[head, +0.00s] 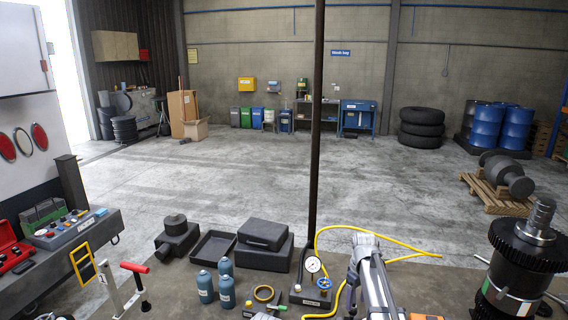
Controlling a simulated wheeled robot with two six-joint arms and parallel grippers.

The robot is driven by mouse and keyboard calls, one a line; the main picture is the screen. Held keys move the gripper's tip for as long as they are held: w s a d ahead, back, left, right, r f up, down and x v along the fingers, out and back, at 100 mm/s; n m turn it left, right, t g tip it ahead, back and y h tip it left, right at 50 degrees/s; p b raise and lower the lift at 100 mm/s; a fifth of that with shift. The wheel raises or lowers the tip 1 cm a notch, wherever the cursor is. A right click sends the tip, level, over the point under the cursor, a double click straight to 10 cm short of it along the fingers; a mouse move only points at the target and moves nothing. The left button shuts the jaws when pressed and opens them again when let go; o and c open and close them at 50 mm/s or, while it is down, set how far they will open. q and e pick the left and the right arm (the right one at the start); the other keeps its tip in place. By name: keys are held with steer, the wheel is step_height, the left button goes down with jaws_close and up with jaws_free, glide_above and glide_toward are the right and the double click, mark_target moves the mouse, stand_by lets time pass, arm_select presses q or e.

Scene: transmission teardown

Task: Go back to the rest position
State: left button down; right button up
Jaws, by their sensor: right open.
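My right arm comes up from the bottom edge, right of centre, as a grey and white link. The right gripper (366,243) appears to be at its upper end, small and seen end-on. It is open, and I see nothing held in it. My left gripper is not in view. A dark gear shaft assembly (517,265) with a toothed ring and a bare metal top stands upright at the right, apart from my right arm.
A pump with a gauge (313,264) and yellow hose (400,252) lies close left of my right arm. Blue-grey bottles (205,286), a black case (264,234) and an empty black tray (213,247) are further left. A dark post (316,130) rises mid-view. The floor behind is open.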

arm_select(q)
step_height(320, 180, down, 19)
steer(key=b, duration=1.8)
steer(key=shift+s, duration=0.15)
arm_select(e)
steer(key=s+a+f+m, duration=0.1)
steer(key=s+a+f, duration=0.5)
steer(key=s, duration=0.3)
steer(key=s+a+f, duration=0.5)
steer(key=s+f, duration=0.1)
steer(key=s, duration=0.4)
steer(key=s+a+f+m+h, duration=0.1)
steer(key=s+a+f, duration=0.5)
steer(key=s, duration=0.4)
steer(key=shift+s+a+f+m, duration=0.2)
steer(key=shift+a+f+m, duration=0.1)
